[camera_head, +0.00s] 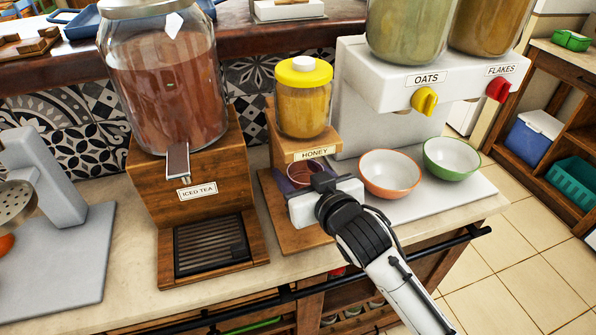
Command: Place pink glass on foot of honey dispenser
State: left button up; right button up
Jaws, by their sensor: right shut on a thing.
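The honey dispenser is a yellow jar (303,108) with a yellow lid on a wooden stand labelled HONEY. Its wooden foot (283,226) extends forward on the counter. The pink glass (305,171) is below the HONEY label, over the foot. My right gripper (303,180) comes in from the lower right and is shut on the pink glass. The gripper body hides the glass's lower part, so I cannot tell whether it touches the foot. My left gripper is not in view.
The iced tea dispenser (165,85) stands close on the left, with a black drip grate (211,245). An orange bowl (390,172) and a green bowl (451,158) sit right of the gripper under the oats and flakes dispensers. A dark rail (440,243) runs along the counter front.

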jog(key=o, duration=1.2)
jog(key=shift+f, duration=0.1)
jog(key=shift+r, duration=0.2)
jog(key=v, duration=1.2)
